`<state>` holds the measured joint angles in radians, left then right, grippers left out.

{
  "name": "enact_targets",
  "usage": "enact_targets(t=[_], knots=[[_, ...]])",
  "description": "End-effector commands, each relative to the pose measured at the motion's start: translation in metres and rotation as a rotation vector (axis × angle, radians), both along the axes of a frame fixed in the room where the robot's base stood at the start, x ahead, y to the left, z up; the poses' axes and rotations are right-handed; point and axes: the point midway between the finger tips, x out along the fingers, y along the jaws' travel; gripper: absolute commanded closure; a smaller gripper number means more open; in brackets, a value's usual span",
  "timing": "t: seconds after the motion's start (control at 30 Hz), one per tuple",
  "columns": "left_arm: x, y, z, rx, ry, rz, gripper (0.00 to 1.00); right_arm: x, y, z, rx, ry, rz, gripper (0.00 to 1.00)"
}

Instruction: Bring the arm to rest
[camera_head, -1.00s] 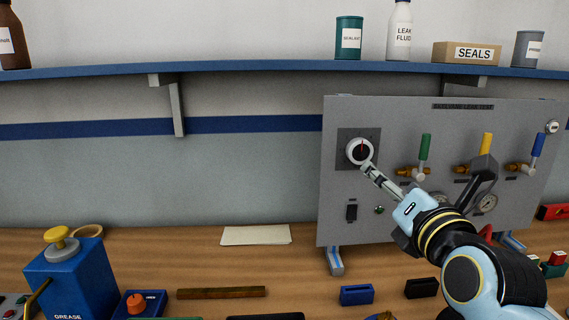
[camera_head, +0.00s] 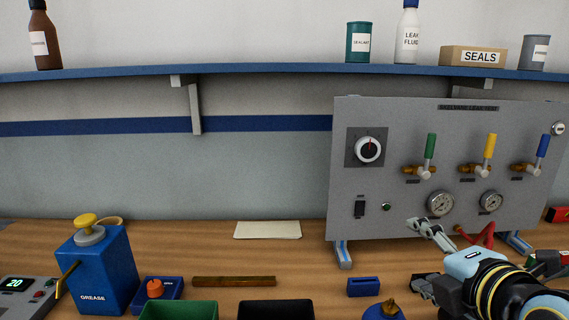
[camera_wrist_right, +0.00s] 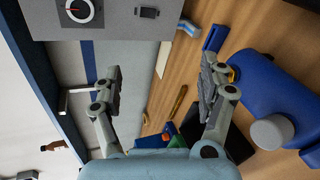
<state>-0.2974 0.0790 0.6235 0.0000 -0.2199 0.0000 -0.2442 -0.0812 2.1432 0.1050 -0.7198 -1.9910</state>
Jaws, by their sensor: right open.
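My right gripper (camera_head: 420,255) is low in front of the grey test panel (camera_head: 400,224), at the right of the head view. Its fingers are spread and nothing shows between them. The wrist view shows the same open fingers (camera_wrist_right: 162,80) above the bench area. The panel's round dial (camera_head: 367,149) is up and to the left of the gripper, clear of it. The panel also carries green (camera_head: 431,146), yellow (camera_head: 490,146) and blue (camera_head: 542,146) levers and two gauges. My left gripper is not in view.
A blue block (camera_head: 363,287) and a blue piece with a brass top (camera_head: 384,311) lie left of the gripper. Red (camera_head: 478,236) shows behind my arm. Dark (camera_head: 276,310) and green (camera_head: 178,310) bins and a grease can (camera_head: 100,270) stand farther left.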

Motion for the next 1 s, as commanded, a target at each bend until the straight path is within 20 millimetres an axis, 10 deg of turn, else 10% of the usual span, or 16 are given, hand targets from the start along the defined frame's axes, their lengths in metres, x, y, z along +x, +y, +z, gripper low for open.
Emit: enact_targets(t=[0.3,0.7,0.83,1.0], knots=[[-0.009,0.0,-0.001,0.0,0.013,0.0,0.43,-0.101,-0.026,-0.06,0.618,0.435,-0.454,0.24],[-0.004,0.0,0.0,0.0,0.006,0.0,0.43,-0.212,-0.055,-0.083,1.052,0.641,-1.178,0.24],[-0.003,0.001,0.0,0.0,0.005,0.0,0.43,-0.241,-0.063,-0.084,1.128,0.636,-1.388,0.24],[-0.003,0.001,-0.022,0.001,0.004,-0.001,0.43,-0.228,-0.068,-0.161,1.121,0.65,-1.407,0.24]])
